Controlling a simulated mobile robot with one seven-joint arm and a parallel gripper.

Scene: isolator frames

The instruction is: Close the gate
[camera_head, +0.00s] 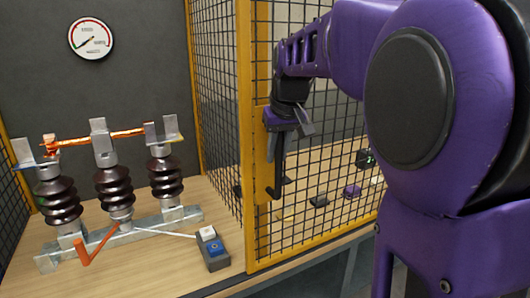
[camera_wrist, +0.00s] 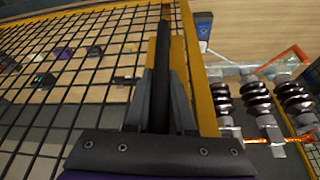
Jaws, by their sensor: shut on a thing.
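The gate (camera_head: 258,225) is a yellow-framed panel of black mesh, right of the open front of the isolator bay in the head view. Its yellow upright also shows in the wrist view (camera_wrist: 201,85). A black handle (camera_head: 279,180) stands on this upright, and in the wrist view the handle (camera_wrist: 162,50) runs between my fingers. My gripper (camera_head: 284,135) is shut on the handle; in the wrist view my gripper (camera_wrist: 163,95) has a finger on each side of it. The handle's upper part is hidden by my gripper.
The isolator (camera_head: 112,187) with brown insulators and copper bars stands in the bay at left. A small control box (camera_head: 213,250) with white and blue buttons sits near the bay's front edge. A round gauge (camera_head: 90,36) hangs on the back wall. Small objects (camera_head: 352,191) lie behind the mesh.

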